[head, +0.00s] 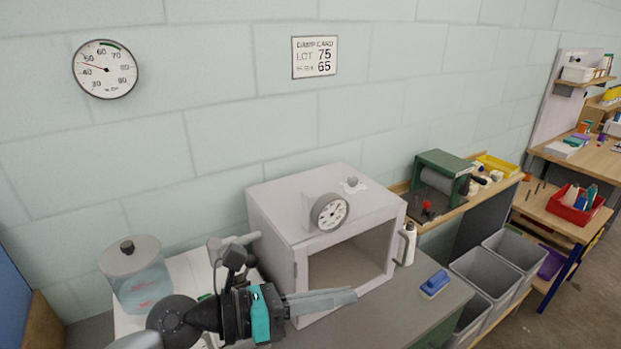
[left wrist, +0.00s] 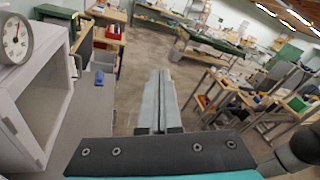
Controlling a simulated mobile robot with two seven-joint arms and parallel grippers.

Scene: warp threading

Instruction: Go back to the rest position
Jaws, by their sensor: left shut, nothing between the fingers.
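My left gripper (head: 352,294) comes in from the lower left of the head view. It is shut and empty, its fingers pointing right in front of the grey open-fronted cabinet. In the left wrist view its two fingers (left wrist: 159,100) lie together and point out over the floor. My right gripper is in neither view.
The grey cabinet (head: 270,213) with a dial stands on the bench (head: 400,325); it also shows at the left wrist view's left (left wrist: 55,62). A clear lidded jar (head: 137,280) is at the left. A white bottle (head: 407,243) and blue brush (head: 435,284) are right of the cabinet.

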